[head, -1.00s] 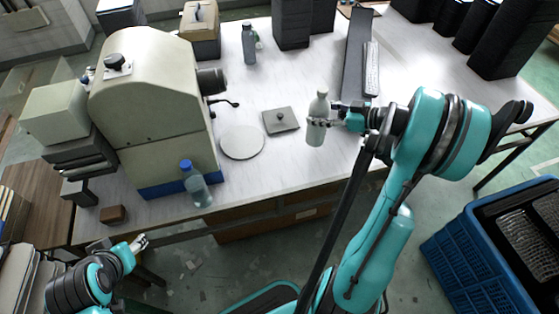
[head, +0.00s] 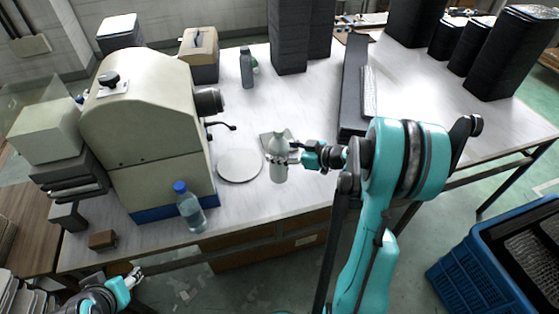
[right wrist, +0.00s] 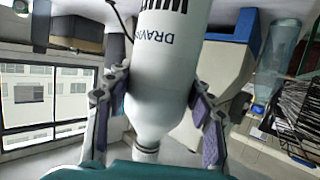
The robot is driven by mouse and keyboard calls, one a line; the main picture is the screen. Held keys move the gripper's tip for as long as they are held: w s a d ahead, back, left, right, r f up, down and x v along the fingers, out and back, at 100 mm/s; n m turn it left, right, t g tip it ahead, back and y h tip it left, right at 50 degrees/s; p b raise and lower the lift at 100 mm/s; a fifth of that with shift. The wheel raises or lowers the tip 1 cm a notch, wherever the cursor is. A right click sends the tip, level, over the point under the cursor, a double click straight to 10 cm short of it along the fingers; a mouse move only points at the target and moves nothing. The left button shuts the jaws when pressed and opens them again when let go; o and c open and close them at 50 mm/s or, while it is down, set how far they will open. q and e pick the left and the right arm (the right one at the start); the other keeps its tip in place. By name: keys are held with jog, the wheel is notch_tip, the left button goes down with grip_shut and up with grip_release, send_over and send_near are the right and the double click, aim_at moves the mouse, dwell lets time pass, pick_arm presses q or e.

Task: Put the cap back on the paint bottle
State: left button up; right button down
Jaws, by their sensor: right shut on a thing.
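The right wrist view shows the bottle (right wrist: 160,75) upside down in the picture, with dark lettering, between the two fingers (right wrist: 160,108). Its neck has a dark ring; I cannot tell whether a cap is on it. No separate cap can be made out.
A white disc (head: 240,166) lies just left of the bottle. A beige machine (head: 150,125) and a blue-capped clear bottle (head: 190,207) stand further left. A grey bottle (head: 247,68) stands at the back. A long dark tray (head: 353,85) lies behind my right arm.

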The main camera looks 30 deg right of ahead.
notch_tip(320, 180, down, 4)
jog(key=shift+f+b, duration=0.1)
jog(key=shift+b, duration=1.05)
jog(key=shift+f, duration=0.1)
jog(key=c, duration=0.6)
grip_release()
